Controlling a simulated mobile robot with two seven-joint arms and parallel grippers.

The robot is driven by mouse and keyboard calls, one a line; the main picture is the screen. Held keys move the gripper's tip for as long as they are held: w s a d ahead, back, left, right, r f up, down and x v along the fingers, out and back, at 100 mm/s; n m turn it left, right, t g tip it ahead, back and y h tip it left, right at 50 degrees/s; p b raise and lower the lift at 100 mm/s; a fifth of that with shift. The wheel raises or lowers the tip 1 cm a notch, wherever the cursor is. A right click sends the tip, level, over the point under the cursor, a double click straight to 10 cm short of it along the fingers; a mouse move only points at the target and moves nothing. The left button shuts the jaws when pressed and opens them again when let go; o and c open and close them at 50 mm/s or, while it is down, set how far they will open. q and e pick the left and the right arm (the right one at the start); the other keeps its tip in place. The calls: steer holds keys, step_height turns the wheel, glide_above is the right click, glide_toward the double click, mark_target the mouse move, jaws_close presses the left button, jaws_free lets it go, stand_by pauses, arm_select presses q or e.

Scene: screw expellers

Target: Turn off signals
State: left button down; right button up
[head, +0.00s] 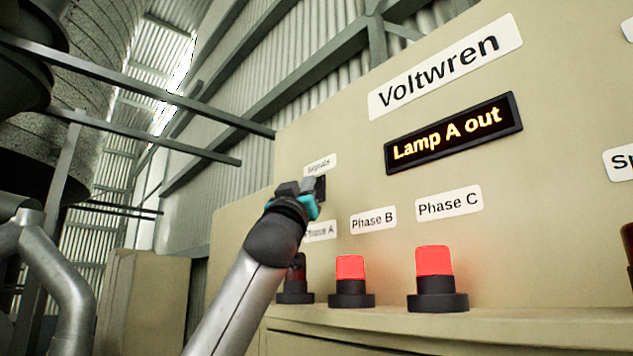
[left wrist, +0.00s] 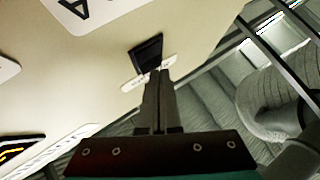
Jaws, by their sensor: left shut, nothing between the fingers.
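The signals switch (head: 320,188) is a dark rocker on the beige panel, under a small "Signals" label (head: 319,166). My left gripper (head: 299,186) is shut and empty, right at the switch, and hides part of it in the head view. In the left wrist view the switch (left wrist: 147,54) lies just beyond the shut fingertips (left wrist: 157,72); I cannot tell whether they touch. The Phase B lamp (head: 350,269) and Phase C lamp (head: 434,262) glow red. The Phase A lamp (head: 296,270) is dark and partly behind my left arm. The display (head: 453,132) reads "Lamp A out".
The lamps stand on a ledge (head: 530,318) below the panel (head: 560,220). A "Voltwren" sign (head: 445,66) is above the display. Metal rails (head: 140,85) and a large drum-like machine (head: 95,70) are at the left. Another label (head: 620,163) is cut off at right.

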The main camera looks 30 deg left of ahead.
arm_select(q)
steer(key=shift+w, duration=0.15)
stand_by(0.5)
steer(key=shift+s+a+f+b, duration=0.1)
steer(key=shift+s+a+b, duration=0.15)
steer(key=shift+s+b, duration=0.35)
steer(key=shift+s, duration=0.15)
steer(key=s, duration=0.1)
steer(key=s+a+b, duration=0.1)
steer(key=s, duration=0.1)
steer(key=s+b, duration=0.1)
steer(key=shift+s+a+f, duration=0.3)
steer(key=shift+a, duration=0.1)
